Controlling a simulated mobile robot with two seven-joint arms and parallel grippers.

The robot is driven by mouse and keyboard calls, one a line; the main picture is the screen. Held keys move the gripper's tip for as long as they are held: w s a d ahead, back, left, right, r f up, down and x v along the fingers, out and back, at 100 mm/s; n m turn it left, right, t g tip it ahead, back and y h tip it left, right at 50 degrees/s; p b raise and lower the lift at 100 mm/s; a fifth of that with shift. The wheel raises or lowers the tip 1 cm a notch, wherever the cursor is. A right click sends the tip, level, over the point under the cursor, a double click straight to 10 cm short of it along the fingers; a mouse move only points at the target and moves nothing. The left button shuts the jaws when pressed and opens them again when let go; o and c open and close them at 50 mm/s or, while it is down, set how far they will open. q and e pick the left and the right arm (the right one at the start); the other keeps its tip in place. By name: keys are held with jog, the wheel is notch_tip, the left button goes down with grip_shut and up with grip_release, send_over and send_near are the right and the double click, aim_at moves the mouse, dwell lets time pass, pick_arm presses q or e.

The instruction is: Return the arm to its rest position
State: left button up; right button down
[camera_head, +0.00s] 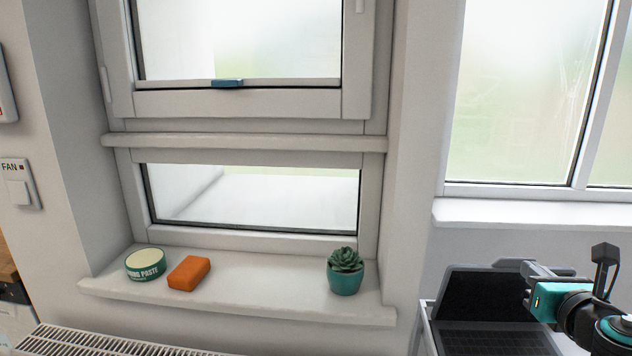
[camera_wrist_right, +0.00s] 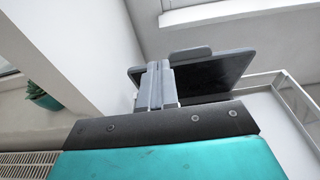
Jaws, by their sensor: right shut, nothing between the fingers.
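My right gripper (camera_head: 528,270) is at the lower right of the head view, in front of a dark open laptop or tablet-like device (camera_head: 478,300). Its fingers are shut with nothing between them. In the right wrist view, the closed fingers (camera_wrist_right: 158,80) point toward the dark device (camera_wrist_right: 215,75), and I cannot tell whether they touch it. My right arm comes in from the lower right corner. My left gripper does not show in either view.
A window sill (camera_head: 240,294) holds a round tin (camera_head: 146,265), an orange block (camera_head: 189,273) and a potted succulent (camera_head: 345,275). A radiator (camera_head: 100,342) is below it. A second sill (camera_head: 530,216) runs above the device. A wall switch (camera_head: 19,190) is at left.

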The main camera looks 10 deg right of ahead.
jog(key=s+a+f+m+g+h, duration=0.15)
jog(key=s+f+m+g, duration=0.25)
jog(key=s+f+m, duration=0.4)
jog(key=s+a+f+m+g, duration=0.3)
jog(key=s+f+m, duration=0.3)
jog(key=f+m, duration=0.3)
jog(key=s+a+f+m+g+y, duration=0.1)
jog(key=s+a+m+g+y, duration=0.2)
jog(key=a+m, duration=0.6)
jog(key=s+a+f+m+g+y, duration=0.2)
jog(key=s+a+m+y, duration=0.25)
jog(key=a, duration=0.75)
jog(key=w+a+f+t, duration=0.2)
jog(key=w+f+t, duration=0.5)
jog(key=f, duration=0.2)
jog(key=shift+w+a+n+y, duration=0.3)
jog(key=shift+n, duration=0.05)
jog(key=shift+d, duration=0.1)
